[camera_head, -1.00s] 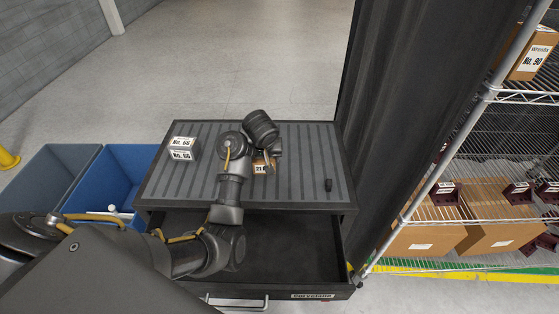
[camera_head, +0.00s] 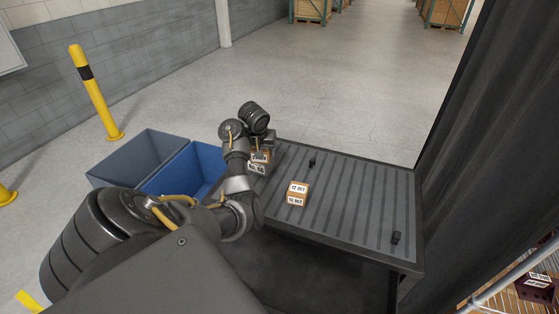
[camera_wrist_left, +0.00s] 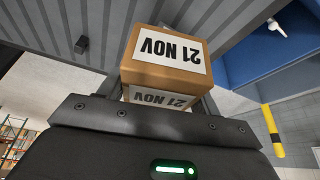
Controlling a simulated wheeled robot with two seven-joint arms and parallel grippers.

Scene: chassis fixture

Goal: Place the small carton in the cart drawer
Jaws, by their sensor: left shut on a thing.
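The small carton marked "21 NOV" (camera_wrist_left: 165,62) is brown with a white label. My left gripper (camera_head: 261,148) is shut on it; in the head view the carton (camera_head: 260,157) shows only partly below the wrist. It is close to the white "No. 66" box (camera_head: 257,169) at the cart top's left side; whether they touch I cannot tell. The cart drawer (camera_head: 305,262) is open below the top's front edge, dark and empty where it shows; my arm hides its left part. My right gripper is out of view.
Another carton, marked "17 OCT" (camera_head: 298,194), stands on the ribbed cart top (camera_head: 345,205). Small black items (camera_head: 396,238) sit near its edges. Blue (camera_head: 188,172) and grey (camera_head: 135,160) bins stand left of the cart. A dark curtain (camera_head: 470,150) hangs at right.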

